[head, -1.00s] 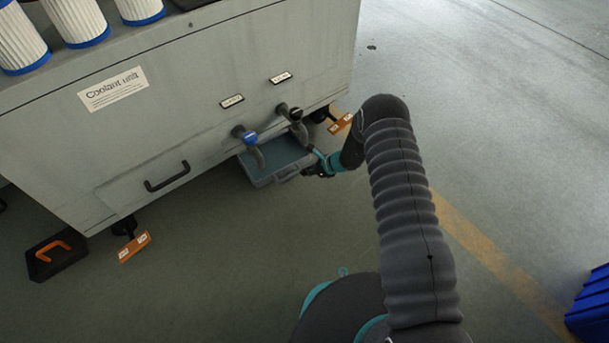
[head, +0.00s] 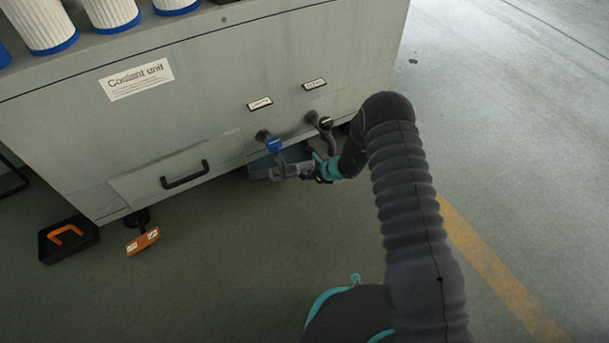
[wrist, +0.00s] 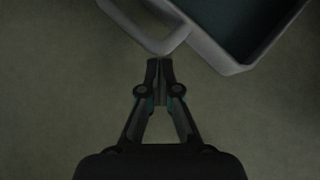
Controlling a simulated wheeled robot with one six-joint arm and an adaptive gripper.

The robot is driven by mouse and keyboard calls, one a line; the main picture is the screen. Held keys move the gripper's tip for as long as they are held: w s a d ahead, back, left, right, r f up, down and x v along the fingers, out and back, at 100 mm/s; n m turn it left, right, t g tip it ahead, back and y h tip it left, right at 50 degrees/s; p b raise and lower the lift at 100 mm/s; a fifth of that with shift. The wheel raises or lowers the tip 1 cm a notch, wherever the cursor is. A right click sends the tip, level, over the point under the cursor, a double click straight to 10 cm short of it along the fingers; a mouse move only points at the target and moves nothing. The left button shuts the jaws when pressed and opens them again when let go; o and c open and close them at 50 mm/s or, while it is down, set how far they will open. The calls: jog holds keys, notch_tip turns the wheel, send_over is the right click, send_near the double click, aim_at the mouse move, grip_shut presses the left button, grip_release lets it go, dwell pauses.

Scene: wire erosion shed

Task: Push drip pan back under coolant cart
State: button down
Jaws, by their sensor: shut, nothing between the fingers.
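The coolant cart (head: 215,115) is a large grey cabinet labelled "Coolant unit". The grey drip pan (head: 262,170) lies on the floor at its lower edge, mostly beneath the cart, with its front end showing. In the wrist view the pan's rim (wrist: 222,58) and its handle loop (wrist: 160,42) fill the top. My gripper (head: 304,173) is at the pan's front in the head view. In the wrist view my gripper (wrist: 159,66) is shut and empty, its tips at the handle's outer edge; I cannot tell whether they touch.
A blue-handled valve (head: 274,145) and a black-handled valve (head: 325,125) hang just above the pan. The floor in front (head: 230,270) is clear.

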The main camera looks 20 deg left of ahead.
jog(key=shift+s+d, duration=0.1)
jog(key=shift+d, duration=0.5)
jog(key=d, duration=0.1)
jog(key=s+d+b, duration=0.1)
jog(key=shift+d+f, duration=0.1)
jog(key=shift+d, duration=0.25)
jog(key=p+v, duration=0.1)
jog(key=v, duration=0.9)
jog(key=shift+a+p, duration=0.15)
jog(key=shift+p, duration=0.25)
